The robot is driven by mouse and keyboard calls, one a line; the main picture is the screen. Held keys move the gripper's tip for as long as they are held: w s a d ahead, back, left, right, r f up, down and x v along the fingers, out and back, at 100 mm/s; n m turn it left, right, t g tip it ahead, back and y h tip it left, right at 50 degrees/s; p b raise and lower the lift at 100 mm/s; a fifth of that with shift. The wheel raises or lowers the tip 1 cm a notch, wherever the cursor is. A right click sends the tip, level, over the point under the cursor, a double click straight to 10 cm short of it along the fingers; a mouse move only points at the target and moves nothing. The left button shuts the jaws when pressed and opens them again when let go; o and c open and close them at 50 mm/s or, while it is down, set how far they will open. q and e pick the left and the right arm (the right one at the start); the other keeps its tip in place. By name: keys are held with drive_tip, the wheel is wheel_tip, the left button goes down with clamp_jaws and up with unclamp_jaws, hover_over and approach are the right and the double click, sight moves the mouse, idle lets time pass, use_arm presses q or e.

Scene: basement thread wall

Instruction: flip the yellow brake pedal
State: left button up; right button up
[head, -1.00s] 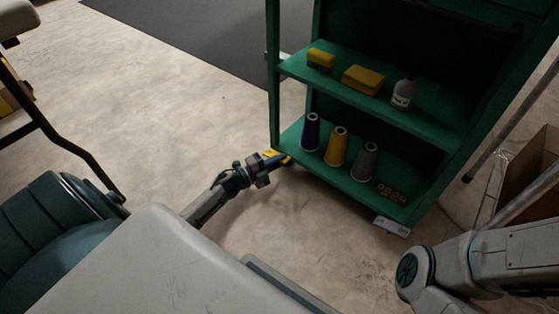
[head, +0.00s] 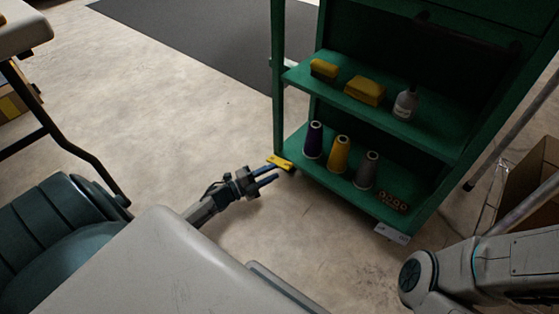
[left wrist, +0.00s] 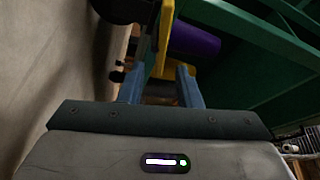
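The yellow brake pedal (head: 280,162) sits at the lower left corner of the green shelf cart, near the floor. My left gripper (head: 275,174) is open, its two bluish fingers just short of the pedal, on its near side in the head view. In the left wrist view, yellow parts of the pedal (left wrist: 165,62) show beyond and between the spread fingers of my left gripper (left wrist: 161,84). Nothing is held between them. Whether a finger touches the pedal I cannot tell. My right gripper is out of view.
The green cart (head: 450,145) holds a purple cone (head: 313,140), a yellow cone (head: 339,154) and a grey cone (head: 366,170) on its lower shelf. A cardboard box (head: 535,185) stands at the right. The floor (head: 190,120) left of the cart is clear.

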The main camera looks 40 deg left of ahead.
use_arm(q)
drive_tip(key=p+v, duration=0.1)
drive_tip(key=v, duration=0.3)
drive_tip(key=shift+s+a, duration=0.2)
drive_tip(key=shift+s, duration=0.15)
drive_tip(key=shift+s+a+f+p, duration=0.1)
drive_tip(key=shift+s+a+p, duration=0.2)
drive_tip(key=shift+s, duration=0.25)
